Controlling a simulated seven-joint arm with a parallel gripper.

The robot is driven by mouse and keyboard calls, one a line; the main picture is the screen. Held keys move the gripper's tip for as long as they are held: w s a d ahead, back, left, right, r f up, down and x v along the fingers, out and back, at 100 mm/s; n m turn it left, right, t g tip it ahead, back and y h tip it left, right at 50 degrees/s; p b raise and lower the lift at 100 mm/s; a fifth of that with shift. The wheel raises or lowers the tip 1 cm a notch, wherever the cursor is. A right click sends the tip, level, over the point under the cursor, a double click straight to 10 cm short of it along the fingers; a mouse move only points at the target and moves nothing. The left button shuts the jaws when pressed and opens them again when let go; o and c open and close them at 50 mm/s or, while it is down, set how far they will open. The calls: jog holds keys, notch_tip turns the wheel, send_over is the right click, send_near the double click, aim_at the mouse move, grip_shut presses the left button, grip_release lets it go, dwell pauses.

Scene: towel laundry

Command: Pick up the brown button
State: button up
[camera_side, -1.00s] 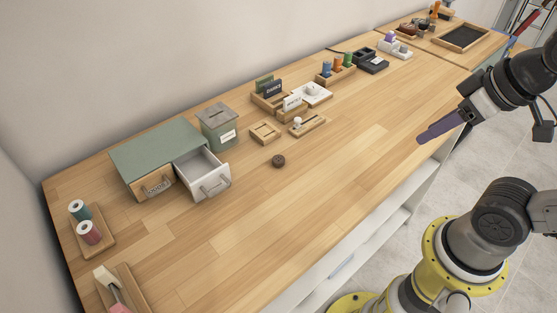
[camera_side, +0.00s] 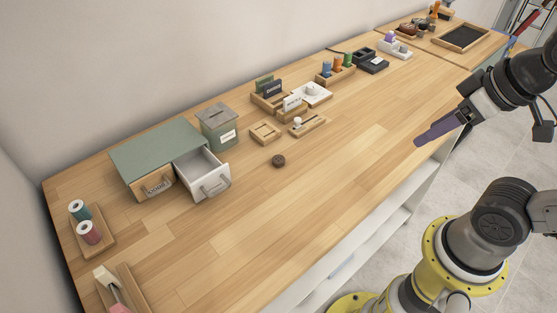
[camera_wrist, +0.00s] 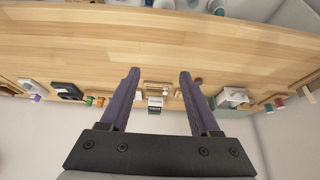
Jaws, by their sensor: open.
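The brown button (camera_side: 278,161) is a small dark round disc lying flat on the wooden table, in front of the small wooden tray and to the right of the open drawer. In the wrist view the button (camera_wrist: 198,81) is small, close beside the right finger. My gripper (camera_side: 420,141) has purple fingers and hangs at the right, over the table's front edge and well apart from the button. In the wrist view my gripper (camera_wrist: 159,72) shows its two fingers spread wide with nothing held between them.
A green cabinet (camera_side: 155,148) with an open white drawer (camera_side: 210,172) stands left of the button, beside a grey-green box (camera_side: 218,125). A small wooden tray (camera_side: 265,132) and card holders (camera_side: 270,95) stand behind it. The table (camera_side: 330,180) is clear between button and gripper.

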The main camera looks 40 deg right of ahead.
jog(key=shift+o, duration=0.4)
jog(key=w+a+r+n+g, duration=0.1)
jog(key=w+a+r+n, duration=0.1)
jog(key=w+r+n, duration=0.7)
jog(key=n+g+y, duration=0.1)
jog(key=n+g, duration=0.4)
jog(key=n, duration=0.6)
send_over(279, 159)
jog(key=f, duration=1.7)
jog(key=shift+w+d+f, duration=0.1)
jog(key=shift+d+f, duration=0.3)
jog(key=shift+a+f, duration=0.15)
jog(key=shift+f, duration=1.4)
jog(key=shift+a+f, duration=0.15)
jog(key=shift+f, duration=1.35)
grip_shut()
